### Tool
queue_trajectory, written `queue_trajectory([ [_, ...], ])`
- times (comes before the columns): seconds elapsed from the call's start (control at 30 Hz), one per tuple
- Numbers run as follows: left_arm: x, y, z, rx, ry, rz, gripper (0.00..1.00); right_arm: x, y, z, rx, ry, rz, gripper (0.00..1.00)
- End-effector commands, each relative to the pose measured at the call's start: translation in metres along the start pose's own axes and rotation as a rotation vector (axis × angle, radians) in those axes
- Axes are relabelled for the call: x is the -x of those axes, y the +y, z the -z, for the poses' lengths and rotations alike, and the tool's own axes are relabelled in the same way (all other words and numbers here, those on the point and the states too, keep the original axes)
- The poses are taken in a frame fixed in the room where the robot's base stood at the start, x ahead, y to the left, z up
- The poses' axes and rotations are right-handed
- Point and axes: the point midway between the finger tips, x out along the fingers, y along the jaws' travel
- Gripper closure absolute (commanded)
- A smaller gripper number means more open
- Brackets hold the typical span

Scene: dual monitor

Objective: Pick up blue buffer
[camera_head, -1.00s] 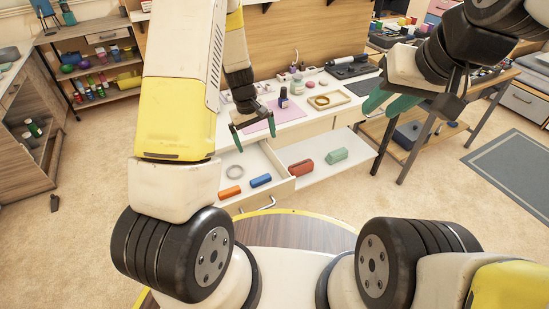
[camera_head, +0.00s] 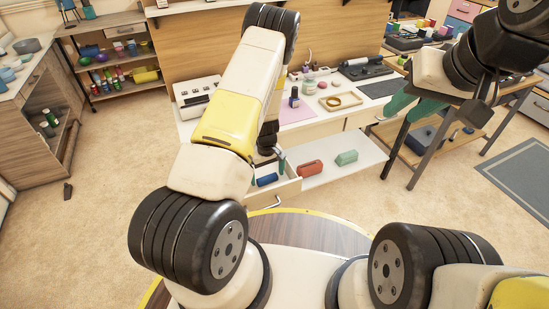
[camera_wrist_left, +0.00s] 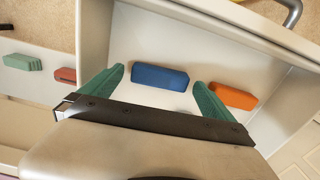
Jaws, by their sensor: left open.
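The blue buffer (camera_head: 267,180) lies in the open drawer (camera_head: 286,187). It also shows in the left wrist view (camera_wrist_left: 160,77), lying flat on the pale drawer floor. My left gripper (camera_head: 268,165) is open over the drawer, its green fingers to either side of the blue buffer in the left wrist view (camera_wrist_left: 156,92). It holds nothing; whether the fingers touch the buffer I cannot tell. My right gripper (camera_head: 414,104) is open and empty, raised at the right, away from the drawer.
An orange block (camera_wrist_left: 233,96) lies beside the blue buffer, close to one left finger. A red block (camera_head: 309,168) and a green block (camera_head: 346,157) lie on the white surface to the right. The drawer wall and handle (camera_head: 270,204) stand in front.

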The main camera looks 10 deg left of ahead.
Motion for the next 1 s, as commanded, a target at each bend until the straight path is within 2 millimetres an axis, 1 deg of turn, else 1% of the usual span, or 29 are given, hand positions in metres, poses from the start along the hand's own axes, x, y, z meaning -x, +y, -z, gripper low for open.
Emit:
queue_trajectory([
  [0.07, -0.005, 0.0, -0.001, -0.001, -0.001, 0.0, 0.0, 0.0, 0.0, 0.0, 0.0, 0.0, 0.0, 0.68],
  [0.27, -0.005, 0.0, 0.0, 0.0, 0.0, 0.0, 0.0, 0.0, 0.0, 0.0, 0.0, 0.0, 0.0, 0.68],
  [0.3, -0.005, 0.0, 0.0, 0.0, 0.0, 0.0, 0.04, 0.0, 0.0, 0.0, 0.0, 0.0, 0.0, 0.68],
  [0.37, -0.005, 0.0, 0.0, 0.0, 0.0, 0.0, 0.16, 0.0, 0.0, 0.0, 0.0, 0.0, 0.0, 0.68],
  [0.4, -0.005, 0.0, 0.0, 0.0, 0.0, 0.0, 0.24, 0.0, 0.0, 0.0, 0.0, 0.0, 0.0, 0.68],
  [0.57, -0.005, 0.0, 0.0, 0.0, 0.0, 0.0, 0.55, 0.0, 0.0, 0.0, 0.0, 0.0, 0.0, 0.68],
  [0.6, -0.005, 0.0, 0.0, 0.0, 0.0, 0.0, 0.59, 0.0, 0.0, 0.0, 0.0, 0.0, 0.0, 0.68],
  [0.83, -0.003, 0.001, 0.0, 0.0, 0.0, -0.001, 0.59, 0.0, 0.0, 0.0, 0.0, 0.0, 0.0, 0.68],
  [0.93, 0.008, 0.001, 0.001, 0.0, 0.003, -0.003, 0.59, 0.0, 0.0, 0.0, 0.0, 0.0, 0.0, 0.68],
  [1.0, 0.021, 0.001, 0.001, 0.001, 0.004, -0.003, 0.59, 0.0, 0.0, 0.0, 0.0, 0.0, 0.0, 0.68],
])
